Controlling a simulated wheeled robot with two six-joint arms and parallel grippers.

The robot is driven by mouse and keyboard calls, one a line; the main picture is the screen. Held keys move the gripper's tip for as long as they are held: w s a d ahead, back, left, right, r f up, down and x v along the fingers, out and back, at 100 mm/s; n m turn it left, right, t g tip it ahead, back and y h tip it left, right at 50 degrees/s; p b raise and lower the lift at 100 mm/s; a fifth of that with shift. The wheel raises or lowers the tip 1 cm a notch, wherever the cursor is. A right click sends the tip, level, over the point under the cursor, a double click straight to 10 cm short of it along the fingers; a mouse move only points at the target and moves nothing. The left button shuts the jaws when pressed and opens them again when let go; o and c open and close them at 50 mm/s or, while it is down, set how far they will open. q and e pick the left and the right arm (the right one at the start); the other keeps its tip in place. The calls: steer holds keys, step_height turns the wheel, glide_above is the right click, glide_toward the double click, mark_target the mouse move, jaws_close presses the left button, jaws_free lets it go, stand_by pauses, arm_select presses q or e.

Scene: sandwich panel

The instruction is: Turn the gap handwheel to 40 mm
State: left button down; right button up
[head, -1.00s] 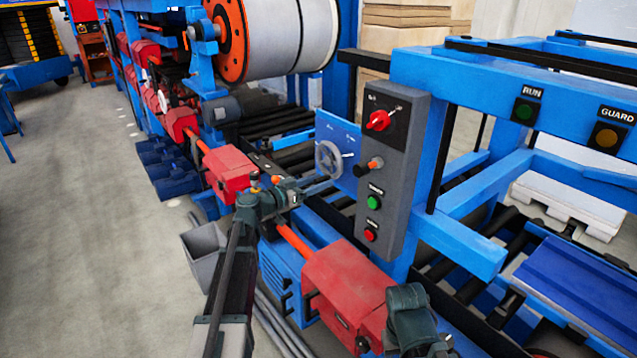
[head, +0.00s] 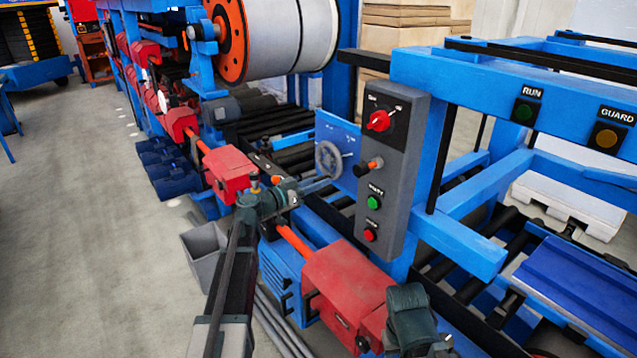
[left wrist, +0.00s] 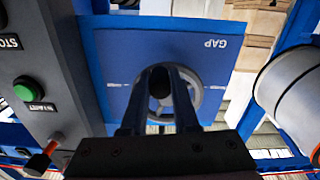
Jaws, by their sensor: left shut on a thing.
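The gap handwheel (head: 328,158) is a grey spoked wheel on a blue plate (head: 349,134). In the left wrist view the handwheel (left wrist: 198,96) sits behind my fingers, and the plate (left wrist: 120,62) reads "GAP" upside down. My left gripper (head: 327,182) reaches the wheel's lower edge from the front left. In the left wrist view my left gripper (left wrist: 160,95) is shut on the wheel's dark handle (left wrist: 160,80). The fingers hide part of the rim and hub. The small marks on the plate are too small to read.
A grey control box (head: 390,170) with a red selector, an orange-tipped lever, a green button and a red button stands just right of the wheel. A large white roll (head: 290,35) is above and behind. The floor at left is clear.

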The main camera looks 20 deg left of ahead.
mark_target(338, 164)
arm_select(q)
steer(key=n, duration=0.1)
steer(key=d+n, duration=0.1)
steer(key=n, duration=0.1)
steer(key=s+r+n+p, duration=0.1)
steer(key=shift+s+d+r+n, duration=0.1)
steer(key=shift+d+n, duration=0.2)
steer(key=n, duration=0.1)
steer(key=r+n+p, duration=0.1)
steer(key=n, duration=0.1)
steer(key=d+n, duration=0.1)
steer(key=shift+s+r+p, duration=0.3)
steer(key=shift+s+p, duration=0.05)
steer(key=n, duration=0.1)
steer(key=r+n+p, duration=0.1)
steer(key=n, duration=0.1)
steer(key=r+n+p, duration=0.1)
steer(key=n, duration=0.1)
steer(key=shift+s+d, duration=0.2)
steer(key=shift+a+r+n+p, duration=0.1)
steer(key=shift+r+n+p, duration=0.3)
steer(key=shift+n, duration=0.6)
steer(key=shift+r+n+p, duration=0.3)
steer(key=shift+r+n, duration=0.05)
steer(key=shift+n, duration=0.65)
steer(key=shift+w, duration=0.1)
steer(key=c, duration=0.7)
jaws_free()
steer(key=v, duration=1.4)
